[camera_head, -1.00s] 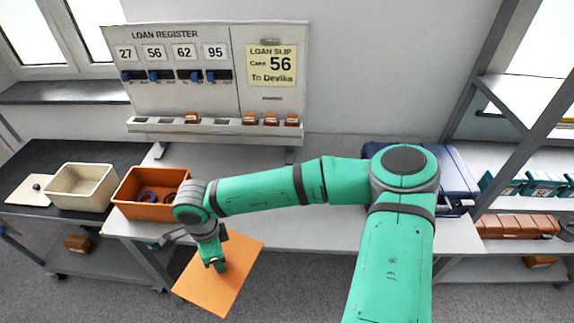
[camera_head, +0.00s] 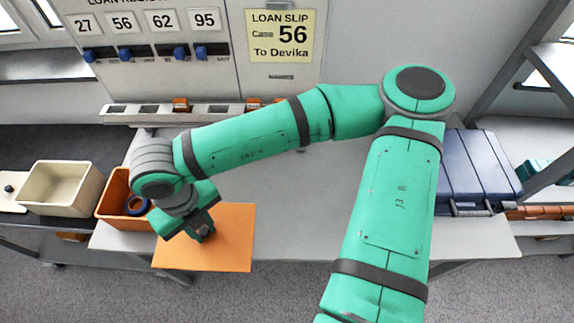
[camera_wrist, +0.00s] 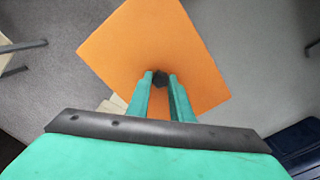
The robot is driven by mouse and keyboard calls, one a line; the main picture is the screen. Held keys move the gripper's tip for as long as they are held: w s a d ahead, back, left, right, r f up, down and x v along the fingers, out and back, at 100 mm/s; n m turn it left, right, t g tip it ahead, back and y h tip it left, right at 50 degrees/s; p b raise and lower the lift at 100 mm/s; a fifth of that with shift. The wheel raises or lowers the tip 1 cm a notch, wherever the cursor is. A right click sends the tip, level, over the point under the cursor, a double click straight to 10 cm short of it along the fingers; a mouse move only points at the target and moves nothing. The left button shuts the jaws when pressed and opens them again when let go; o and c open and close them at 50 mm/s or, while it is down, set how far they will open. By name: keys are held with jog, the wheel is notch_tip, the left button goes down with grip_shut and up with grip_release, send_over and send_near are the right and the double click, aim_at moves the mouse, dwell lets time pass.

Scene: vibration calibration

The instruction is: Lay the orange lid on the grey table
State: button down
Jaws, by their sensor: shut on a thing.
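The orange lid (camera_head: 232,240) is a flat square panel at the front left edge of the grey table (camera_head: 300,225) in the head view. My gripper (camera_head: 203,234) is shut on the lid's dark knob. In the wrist view the lid (camera_wrist: 165,38) spreads out beyond my gripper (camera_wrist: 160,82), with its dark knob (camera_wrist: 161,77) between the fingertips. The lid covers part of the table's front edge in the head view. Whether it touches the table top I cannot tell.
An orange box (camera_head: 113,193) with ring-shaped things inside stands left of the lid, partly behind my arm. A cream box (camera_head: 62,187) stands further left. A blue case (camera_head: 478,170) is at the table's right. The table's middle is clear.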

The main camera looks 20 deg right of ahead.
aim_at(228, 206)
jog(key=w+d+f, duration=0.1)
jog(key=w+d, duration=0.1)
jog(key=w+d+f, duration=0.1)
jog(key=w+d, duration=0.1)
jog(key=w+d+f, duration=0.2)
jog(key=shift+d, duration=0.2)
jog(key=w+d+f, duration=0.1)
jog(key=d+f, duration=0.1)
jog(key=f, duration=0.1)
jog(key=w+f, duration=0.1)
jog(key=shift+w+d+f, duration=0.2)
jog(key=shift+w+d, duration=0.15)
jog(key=shift+d, duration=0.05)
jog(key=shift+w+d+f, duration=0.35)
jog(key=shift+d+f, duration=0.05)
jog(key=shift+f, duration=0.25)
jog(key=shift+w+d+f, duration=0.1)
jog(key=shift+f, duration=1.55)
jog(key=c, duration=1.6)
grip_release()
jog(key=shift+f, duration=0.15)
jog(key=shift+o, duration=0.2)
